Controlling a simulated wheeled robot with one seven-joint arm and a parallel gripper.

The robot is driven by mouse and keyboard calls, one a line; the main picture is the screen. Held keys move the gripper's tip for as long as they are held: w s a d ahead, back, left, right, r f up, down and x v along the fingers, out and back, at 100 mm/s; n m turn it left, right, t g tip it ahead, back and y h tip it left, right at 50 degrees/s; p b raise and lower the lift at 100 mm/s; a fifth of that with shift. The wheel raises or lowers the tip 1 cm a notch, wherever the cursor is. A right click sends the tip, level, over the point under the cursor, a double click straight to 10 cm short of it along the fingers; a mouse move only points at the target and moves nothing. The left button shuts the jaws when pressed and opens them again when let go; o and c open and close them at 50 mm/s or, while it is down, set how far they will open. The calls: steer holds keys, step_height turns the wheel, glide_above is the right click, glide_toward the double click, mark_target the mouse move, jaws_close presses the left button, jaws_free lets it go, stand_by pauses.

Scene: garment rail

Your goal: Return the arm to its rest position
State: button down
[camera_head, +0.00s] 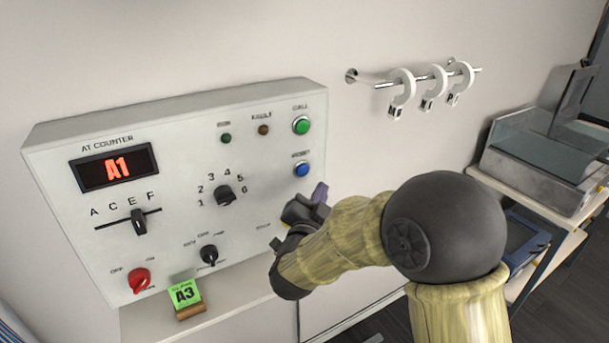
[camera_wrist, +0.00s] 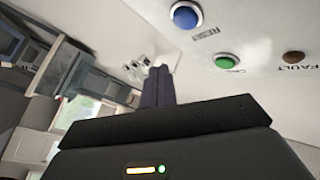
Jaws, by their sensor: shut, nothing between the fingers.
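My arm reaches in from the lower right in the head view, toward the lower right part of a grey control panel (camera_head: 170,190). My gripper (camera_head: 318,193) is in front of the panel's right edge, below the blue button (camera_head: 302,170). In the wrist view my gripper (camera_wrist: 158,72) shows its dark fingers close together, shut and empty. The blue button (camera_wrist: 185,15) and green button (camera_wrist: 225,61) lie beyond the fingers to the right there. My forearm hides the lower right corner of the panel.
The panel has a display (camera_head: 114,167) reading A1, a rotary knob (camera_head: 224,196) and a red switch (camera_head: 139,280). A green A3 card (camera_head: 184,293) stands on the ledge below. A wall rail (camera_head: 430,77) with white rings is at upper right. A metal tray (camera_head: 545,160) stands on a right shelf.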

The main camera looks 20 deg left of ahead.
stand_by(0.4)
steer(key=d+f+n+g+y+p, duration=0.1)
steer(key=d+f+n+g, duration=0.25)
steer(key=d, duration=0.45)
steer(key=d+f+n+g+p, duration=0.1)
steer(key=d+f+n+g, duration=0.1)
steer(key=d+f+g, duration=0.45)
steer(key=s+d+f+n+g+h+p, duration=0.1)
steer(key=s+d+g, duration=0.6)
steer(key=s+d, duration=1.1)
steer(key=shift+d+f+h, duration=0.25)
steer(key=shift+f+h, duration=0.45)
steer(key=shift+f, duration=0.25)
steer(key=shift+a, duration=0.1)
